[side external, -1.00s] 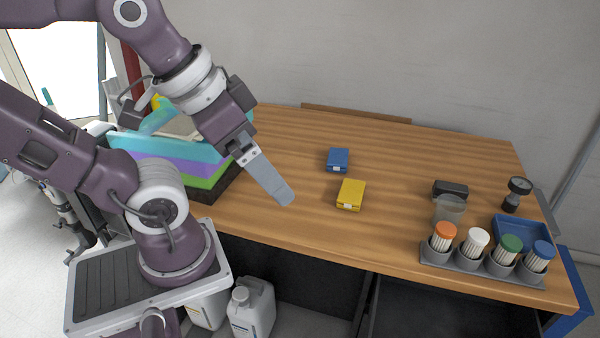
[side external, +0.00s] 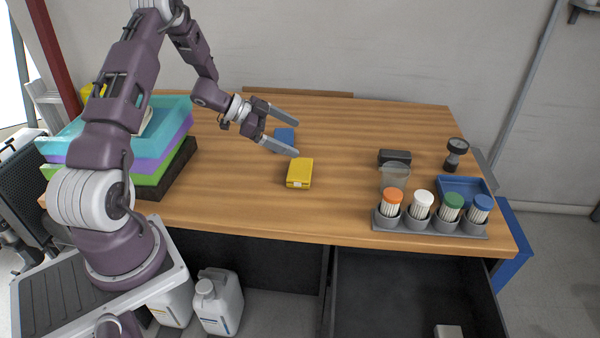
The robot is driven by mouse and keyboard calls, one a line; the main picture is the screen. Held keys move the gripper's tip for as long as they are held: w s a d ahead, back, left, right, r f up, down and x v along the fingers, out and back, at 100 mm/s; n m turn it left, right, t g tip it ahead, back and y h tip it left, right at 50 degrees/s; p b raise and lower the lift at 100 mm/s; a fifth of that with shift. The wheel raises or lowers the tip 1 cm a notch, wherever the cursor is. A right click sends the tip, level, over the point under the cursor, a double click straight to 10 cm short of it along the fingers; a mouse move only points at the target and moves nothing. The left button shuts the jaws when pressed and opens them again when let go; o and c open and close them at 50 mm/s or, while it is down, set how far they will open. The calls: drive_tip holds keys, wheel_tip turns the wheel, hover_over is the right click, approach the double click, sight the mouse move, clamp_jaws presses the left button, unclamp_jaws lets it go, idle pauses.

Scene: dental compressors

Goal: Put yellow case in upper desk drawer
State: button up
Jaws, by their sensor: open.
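The yellow case (side external: 299,173) lies flat on the wooden desk (side external: 240,215), left of the cup rack. My gripper (side external: 298,138) is open and empty, just behind the yellow case in the picture. Its fingers point right, and its nearer fingertip shows close to the case's back edge; I cannot tell its height or whether they touch. A blue case (side external: 285,135) shows between the fingers, partly covered. A desk drawer (side external: 400,290) stands pulled out below the right part of the desktop, with a dark interior and a small white object (side external: 448,331) near the bottom of the picture.
A grey rack (side external: 430,227) of several capped containers stands at the right front, by a clear cup (side external: 394,179), a black box (side external: 395,157), a gauge (side external: 456,150) and a blue tray (side external: 462,188). Stacked coloured trays (side external: 150,150) fill the left. The desk's centre front is clear.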

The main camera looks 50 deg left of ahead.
sight(297, 168)
drive_tip(key=s+f+h, duration=0.1)
drive_tip(key=s+f, duration=0.1)
drive_tip(key=s+d+f+g+h, duration=0.1)
drive_tip(key=f, duration=0.1)
drive_tip(key=shift+s+d+m, duration=0.1)
drive_tip(key=shift+s+m, duration=0.2)
drive_tip(key=shift+s, duration=0.1)
drive_tip(key=x, duration=0.4)
drive_tip(key=f+x, duration=0.1)
drive_tip(key=x, duration=0.2)
drive_tip(key=shift+s, duration=0.4)
drive_tip(key=c, duration=1.3)
wheel_tip(297, 168, up, 9)
drive_tip(key=shift+r, duration=0.15)
drive_tip(key=s+d+r+n+t+y, duration=0.1)
drive_tip(key=d+r+n, duration=0.1)
drive_tip(key=d+r, duration=0.2)
drive_tip(key=s+d+r+n+t+y, duration=0.1)
drive_tip(key=s+d+r+y, duration=0.1)
drive_tip(key=r, duration=0.3)
drive_tip(key=s+d+r+n+y, duration=0.1)
drive_tip(key=d+r+n, duration=0.1)
drive_tip(key=d+r, duration=0.3)
drive_tip(key=shift+s+d+n+t+y, duration=0.3)
drive_tip(key=shift+s+t, duration=0.1)
